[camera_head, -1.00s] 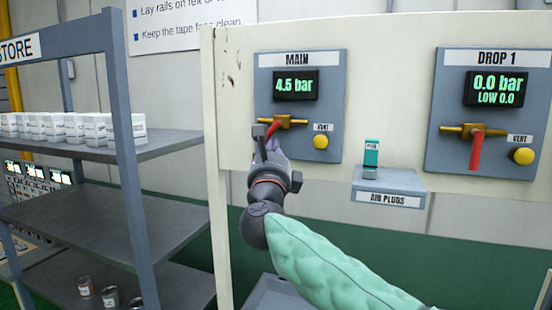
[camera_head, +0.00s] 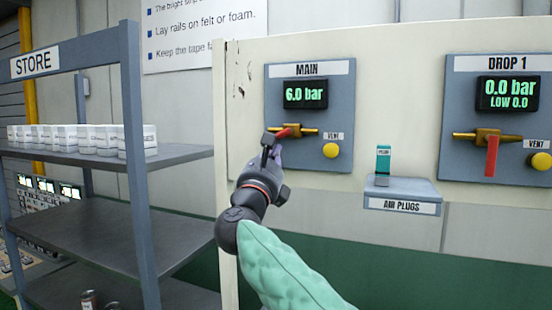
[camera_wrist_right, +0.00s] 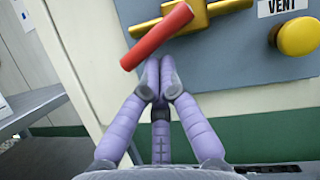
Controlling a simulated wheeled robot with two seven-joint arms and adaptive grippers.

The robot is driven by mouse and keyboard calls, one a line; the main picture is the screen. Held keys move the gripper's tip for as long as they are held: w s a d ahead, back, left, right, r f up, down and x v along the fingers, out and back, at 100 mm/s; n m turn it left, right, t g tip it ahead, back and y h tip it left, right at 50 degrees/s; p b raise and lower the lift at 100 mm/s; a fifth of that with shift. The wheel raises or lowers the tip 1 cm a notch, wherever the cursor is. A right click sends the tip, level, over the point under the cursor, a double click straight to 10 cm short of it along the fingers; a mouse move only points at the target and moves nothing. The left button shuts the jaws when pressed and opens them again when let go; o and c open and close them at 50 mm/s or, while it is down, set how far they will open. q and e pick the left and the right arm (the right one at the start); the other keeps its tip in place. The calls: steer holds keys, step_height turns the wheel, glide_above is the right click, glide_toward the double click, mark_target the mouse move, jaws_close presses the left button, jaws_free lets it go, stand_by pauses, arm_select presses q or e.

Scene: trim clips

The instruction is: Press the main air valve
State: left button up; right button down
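The main panel (camera_head: 340,90) on the cream board has a display (camera_head: 305,94) reading 6.0 bar. Below it is the main air valve (camera_head: 309,131), with a brass body and a red handle (camera_head: 287,132) lying near level, slightly tilted. In the right wrist view the red handle (camera_wrist_right: 157,37) slants across just beyond my fingertips. My right gripper (camera_head: 268,146) is at the valve's lower left. In the wrist view its lilac fingers (camera_wrist_right: 159,72) are together with nothing between them. I cannot tell whether they touch the handle. My left gripper is not in view.
A yellow vent button (camera_head: 331,150) is right of the valve. The DROP 1 panel (camera_head: 460,100) reads 0.0 bar, its red handle (camera_head: 492,156) hanging down. An air plugs shelf (camera_head: 402,187) holds a green plug (camera_head: 383,158). A grey store rack (camera_head: 144,190) with white boxes stands left.

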steer(key=shift+w+a+r+m+h, duration=0.1)
steer(key=shift+a+r+m+h, duration=0.1)
steer(key=shift+m+h, duration=0.35)
steer(key=shift+a+r+m+h, duration=0.15)
steer(key=shift+m+h, duration=0.1)
steer(key=shift+m, duration=0.5)
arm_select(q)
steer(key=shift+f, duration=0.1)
arm_select(e)
steer(key=shift+f, duration=0.1)
